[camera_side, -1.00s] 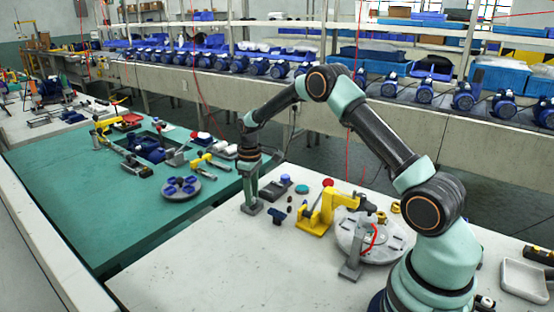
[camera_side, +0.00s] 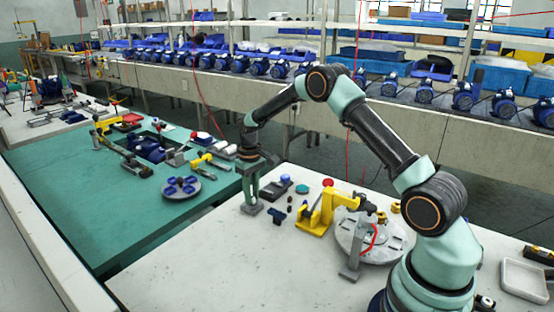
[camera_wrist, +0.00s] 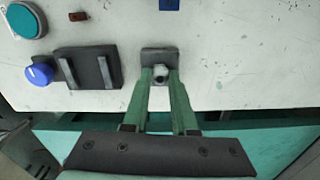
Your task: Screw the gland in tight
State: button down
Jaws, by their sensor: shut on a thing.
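In the side view the fingers hide the gland.
A dark fixture (camera_wrist: 92,68) with a blue knob (camera_wrist: 40,74) stands beside the block. A yellow clamp-like tool (camera_side: 318,215) and a round grey plate (camera_side: 370,236) are to the right. The bench front is clear.

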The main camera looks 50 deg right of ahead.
jog(key=shift+m, duration=1.4)
jog(key=m, duration=0.7)
jog(key=shift+m, duration=1.1)
jog(key=m, duration=0.4)
jog(key=shift+m, duration=0.4)
